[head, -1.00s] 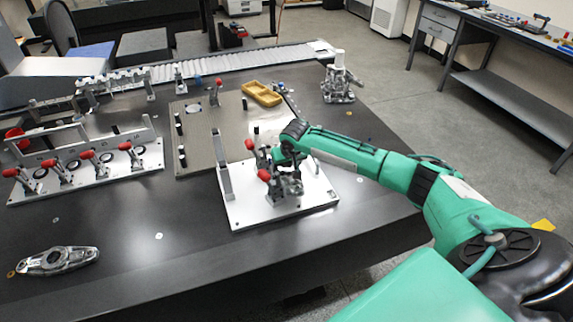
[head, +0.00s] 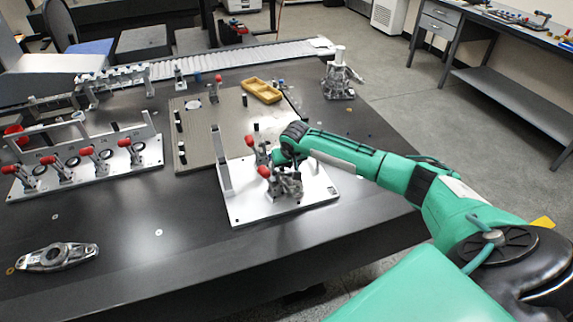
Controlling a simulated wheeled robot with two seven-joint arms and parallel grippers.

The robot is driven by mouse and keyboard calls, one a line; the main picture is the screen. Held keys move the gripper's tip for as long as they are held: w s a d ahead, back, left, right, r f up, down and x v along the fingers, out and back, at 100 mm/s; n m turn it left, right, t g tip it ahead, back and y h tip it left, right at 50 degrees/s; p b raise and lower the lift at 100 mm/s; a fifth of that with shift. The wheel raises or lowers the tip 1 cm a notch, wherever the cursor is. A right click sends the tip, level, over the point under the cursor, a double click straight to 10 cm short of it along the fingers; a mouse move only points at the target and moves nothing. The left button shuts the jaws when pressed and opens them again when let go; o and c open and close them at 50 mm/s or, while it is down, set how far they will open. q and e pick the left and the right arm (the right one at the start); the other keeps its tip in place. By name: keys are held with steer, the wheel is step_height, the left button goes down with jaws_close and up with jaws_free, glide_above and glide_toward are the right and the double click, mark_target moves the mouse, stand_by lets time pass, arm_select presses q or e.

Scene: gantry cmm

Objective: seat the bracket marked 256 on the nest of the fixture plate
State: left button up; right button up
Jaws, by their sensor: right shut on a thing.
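The white fixture plate (head: 250,211) lies near the front edge of the dark table, with an upright post at its left and red-handled clamps (head: 263,171) on it. My right gripper (head: 287,172) is low over the plate, beside the clamps. It is shut on a grey metal part (head: 291,188), mostly hidden by the gripper and clamps. I cannot read any number, so I cannot tell whether this is the bracket marked 256. The nest is hidden, and contact with it cannot be judged. My left gripper is not in view.
A loose silver casting (head: 57,257) lies at the front left. A clamp row (head: 90,163) stands at the left. A tan plate (head: 196,145) with black pegs and a yellow tray (head: 262,91) are behind. Another metal casting (head: 339,78) stands at the back right. The front middle is clear.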

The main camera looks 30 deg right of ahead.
steer(key=shift+f, duration=0.15)
steer(key=o, duration=1.4)
steer(key=shift+o, duration=0.2)
steer(key=v, duration=1.4)
steer(key=shift+s+f, duration=0.1)
